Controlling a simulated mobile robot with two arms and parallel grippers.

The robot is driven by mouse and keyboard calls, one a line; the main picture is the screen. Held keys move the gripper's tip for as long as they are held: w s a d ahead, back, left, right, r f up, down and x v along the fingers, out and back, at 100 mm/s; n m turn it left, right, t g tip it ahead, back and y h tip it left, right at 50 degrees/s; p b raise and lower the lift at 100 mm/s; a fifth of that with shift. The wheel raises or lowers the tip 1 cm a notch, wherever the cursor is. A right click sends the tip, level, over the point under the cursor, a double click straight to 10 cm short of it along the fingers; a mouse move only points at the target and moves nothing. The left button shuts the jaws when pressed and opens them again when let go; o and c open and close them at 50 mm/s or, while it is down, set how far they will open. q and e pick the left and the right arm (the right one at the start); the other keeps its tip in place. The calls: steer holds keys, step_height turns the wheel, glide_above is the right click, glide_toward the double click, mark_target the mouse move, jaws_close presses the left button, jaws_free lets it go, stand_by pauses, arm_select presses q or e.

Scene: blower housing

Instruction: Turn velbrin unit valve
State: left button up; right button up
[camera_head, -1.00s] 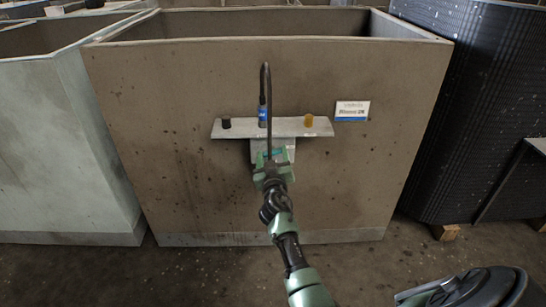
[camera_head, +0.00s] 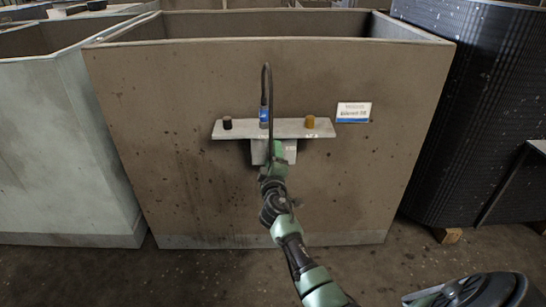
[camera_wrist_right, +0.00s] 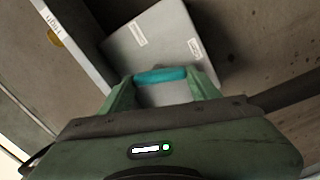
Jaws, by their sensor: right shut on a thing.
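The valve's teal handle (camera_wrist_right: 160,76) shows in the right wrist view, in front of a tilted grey box (camera_wrist_right: 165,38) with white labels. My right gripper (camera_wrist_right: 160,90) is shut on this handle, one finger at each end. In the head view, my right gripper (camera_head: 276,158) is turned edge-on in front of the grey box (camera_head: 290,150) under a shelf (camera_head: 290,128). The gripper hides the handle and part of the box there. My left gripper is not in view.
A dark curved tube (camera_head: 267,80) rises in front. A sign (camera_head: 354,112) is on the large brown housing (camera_head: 180,170). Floor in front is clear.

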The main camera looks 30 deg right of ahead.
steer(key=shift+n, duration=1)
steer(key=o, duration=1.4)
steer(key=shift+p+v, duration=0.65)
steer(key=shift+v, duration=3.25)
steer(key=shift+f, duration=0.1)
